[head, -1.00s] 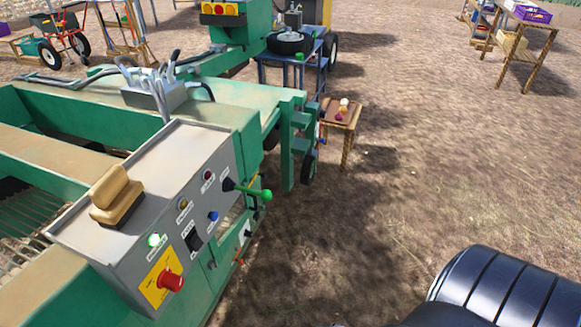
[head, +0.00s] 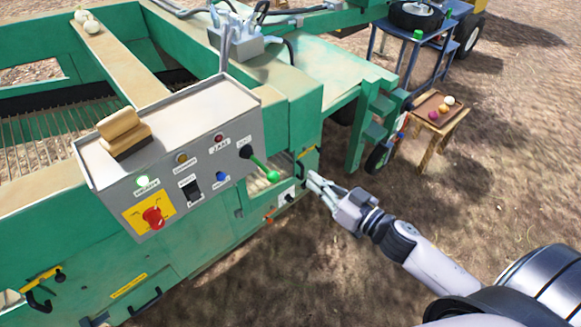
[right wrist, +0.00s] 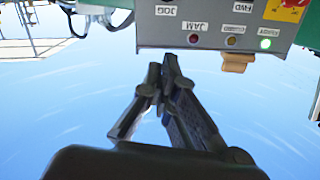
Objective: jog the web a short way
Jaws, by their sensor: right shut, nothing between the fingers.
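The grey control box (head: 180,155) sits on the green machine's near side. It carries a lever with a green knob (head: 273,176), a blue button (head: 221,176), a black rocker switch (head: 193,191), a red stop button (head: 153,217) and a lit green lamp (head: 142,181). The rod web (head: 45,138) shows inside the frame at left. My right gripper (head: 312,183) is shut and empty, just right of the green knob and apart from it. In the right wrist view the fingertips (right wrist: 163,72) point toward the box, whose JOG and JAM labels appear upside down. My left gripper is out of view.
A tan brush-like block (head: 123,131) lies on the box top. A small wooden table (head: 435,115) with onions and a blue cart (head: 420,40) stand beyond. The dirt ground at right is clear.

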